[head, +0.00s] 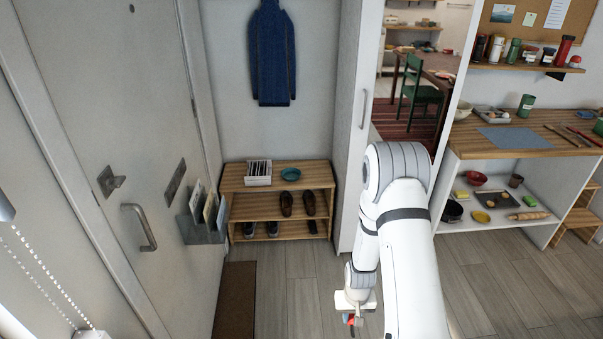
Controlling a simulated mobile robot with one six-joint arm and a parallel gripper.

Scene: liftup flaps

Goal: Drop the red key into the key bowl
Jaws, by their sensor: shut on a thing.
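A small teal bowl (290,174), which looks like the key bowl, sits on the top board of the wooden shoe rack (240,184), and I see nothing in it. My gripper (354,317) is low in front of the rack, to the right of and nearer than the bowl, well apart from it. It is shut on a small red thing (351,319), which looks like the red key. The key's shape is too small to tell, and my arm hides part of the floor and cabinet behind.
A white slotted box (258,173) stands left of the bowl. A wall letter holder (203,232) juts out at left. A tall white panel (349,130) stands right of the rack. The floor (300,300) before the rack is clear.

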